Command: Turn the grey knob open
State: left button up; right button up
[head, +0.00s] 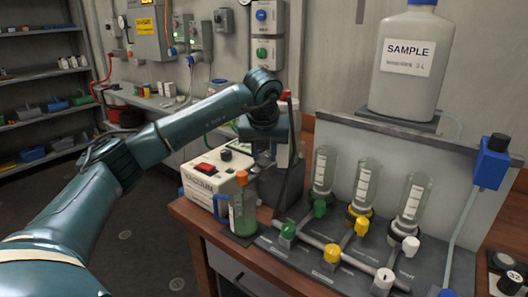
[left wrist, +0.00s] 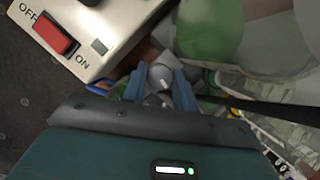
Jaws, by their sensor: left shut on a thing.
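In the left wrist view, a small light grey knob (left wrist: 161,74) sits between the two blue fingers of my left gripper (left wrist: 160,82), which is shut on it. In the head view, my left arm reaches over the bench and the left gripper (head: 265,158) points down behind the white switch box (head: 200,188). The knob is hidden there by the gripper and the box. I cannot tell how far the knob is turned. My right gripper is in neither view.
A bottle of green liquid (head: 243,215) stands in front of the box. To the right, several glass tubes stand above a pipe with green, yellow (head: 331,254) and white knobs. A large SAMPLE jug (head: 405,75) stands behind them. A dark upright post is close to my gripper.

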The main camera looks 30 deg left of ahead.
pick_arm(q)
jog(key=shift+n+y, duration=0.4)
jog(key=shift+n, duration=0.6)
jog(key=shift+g, duration=0.3)
jog(key=o, duration=1)
jog(key=shift+c, duration=0.2)
jog(key=shift+d+r, duration=0.1)
jog(key=v, duration=1.3)
jog(key=shift+p, duration=0.35)
